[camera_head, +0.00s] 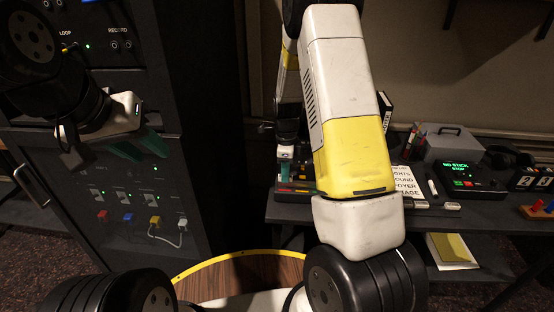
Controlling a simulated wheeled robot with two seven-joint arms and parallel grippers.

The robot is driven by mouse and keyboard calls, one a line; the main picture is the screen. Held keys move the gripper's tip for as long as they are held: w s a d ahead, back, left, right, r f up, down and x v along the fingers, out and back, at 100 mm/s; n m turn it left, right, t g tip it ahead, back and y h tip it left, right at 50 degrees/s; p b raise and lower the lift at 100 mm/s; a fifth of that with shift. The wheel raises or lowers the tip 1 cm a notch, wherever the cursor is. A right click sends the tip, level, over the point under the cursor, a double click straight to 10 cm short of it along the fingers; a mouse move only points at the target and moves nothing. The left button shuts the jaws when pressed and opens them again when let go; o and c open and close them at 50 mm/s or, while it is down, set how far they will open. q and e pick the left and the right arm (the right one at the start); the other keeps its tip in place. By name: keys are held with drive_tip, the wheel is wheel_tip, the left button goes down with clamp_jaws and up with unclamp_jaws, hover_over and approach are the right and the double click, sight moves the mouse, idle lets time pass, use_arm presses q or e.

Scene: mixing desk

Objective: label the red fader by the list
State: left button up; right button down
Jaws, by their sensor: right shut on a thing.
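The red fader (102,216) is the leftmost of a row of coloured faders low on the dark rack panel. My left gripper (112,148) is in front of the rack, above the faders, with its green fingers spread apart and nothing seen between them. My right gripper (286,165) is over the left end of the desk, partly hidden by my own arm. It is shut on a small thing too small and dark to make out. The list (404,184), a white sheet with black words, lies on the desk, its left part hidden by my arm.
A blue fader (127,217), a yellow fader (154,221) and a white fader (182,224) sit beside the red one; a pale cable hangs there. The desk holds a marker (433,187), a grey box (450,143) and a green-lit display (462,171). A round wooden, yellow-rimmed surface (235,262) is below.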

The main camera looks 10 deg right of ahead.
drive_tip(key=shift+f, duration=0.25)
idle(0.4)
drive_tip(key=c, duration=1.3)
unclamp_jaws()
drive_tip(key=shift+o, duration=0.2)
